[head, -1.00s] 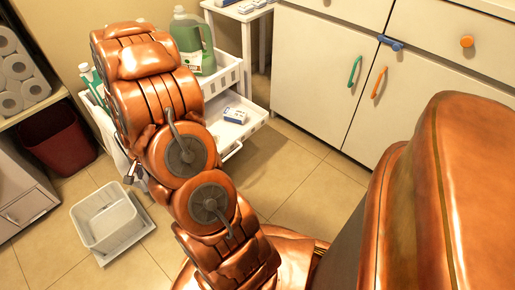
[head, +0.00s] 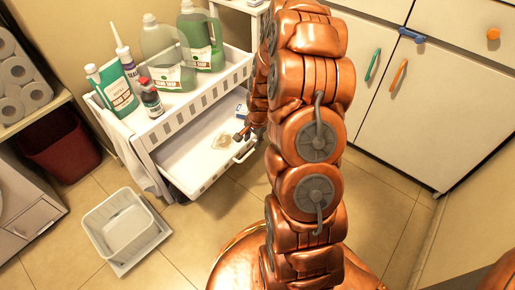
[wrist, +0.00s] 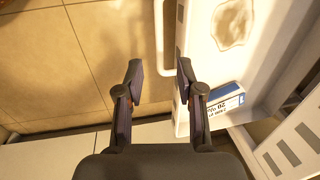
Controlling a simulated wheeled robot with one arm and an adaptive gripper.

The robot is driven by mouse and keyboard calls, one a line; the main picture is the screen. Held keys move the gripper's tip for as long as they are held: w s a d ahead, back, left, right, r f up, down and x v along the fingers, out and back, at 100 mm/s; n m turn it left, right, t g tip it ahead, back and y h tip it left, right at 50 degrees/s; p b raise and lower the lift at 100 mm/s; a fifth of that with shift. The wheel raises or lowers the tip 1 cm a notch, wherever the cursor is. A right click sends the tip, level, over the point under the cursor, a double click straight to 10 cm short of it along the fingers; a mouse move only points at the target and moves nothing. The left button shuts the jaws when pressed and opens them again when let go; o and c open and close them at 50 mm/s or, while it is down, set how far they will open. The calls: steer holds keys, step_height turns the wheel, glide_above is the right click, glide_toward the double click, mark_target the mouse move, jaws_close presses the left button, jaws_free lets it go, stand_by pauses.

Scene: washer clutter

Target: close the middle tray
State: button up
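The middle tray (head: 190,160) is a white pulled-out tray in the slatted cart, below the upper basket. Its handle (head: 245,154) is on its front right edge. In the wrist view the tray (wrist: 205,60) is on the right, and its pale handle bar (wrist: 159,40) is ahead of the gap between my fingers. My gripper (wrist: 161,82) is open with nothing between its fingertips. In the head view my gripper (head: 241,136) is beside the tray's front edge, partly hidden by my arm. I cannot tell whether it touches the tray.
The tray holds a clear bag (head: 224,140) and a small blue-white box (wrist: 222,97). Bottles, including a green jug (head: 201,38), stand in the upper basket (head: 213,93). A white bin (head: 120,228) stands on the floor. White cabinets (head: 397,115) are at right.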

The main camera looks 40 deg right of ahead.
mark_target(250, 151)
steer(key=f+b, duration=0.1)
steer(key=f, duration=0.2)
steer(key=w+f+b, duration=0.1)
steer(key=f, duration=0.3)
steer(key=shift+w+a, duration=0.15)
steer(key=shift+w, duration=0.05)
steer(key=shift+r, duration=0.1)
jaws_close()
stand_by(0.4)
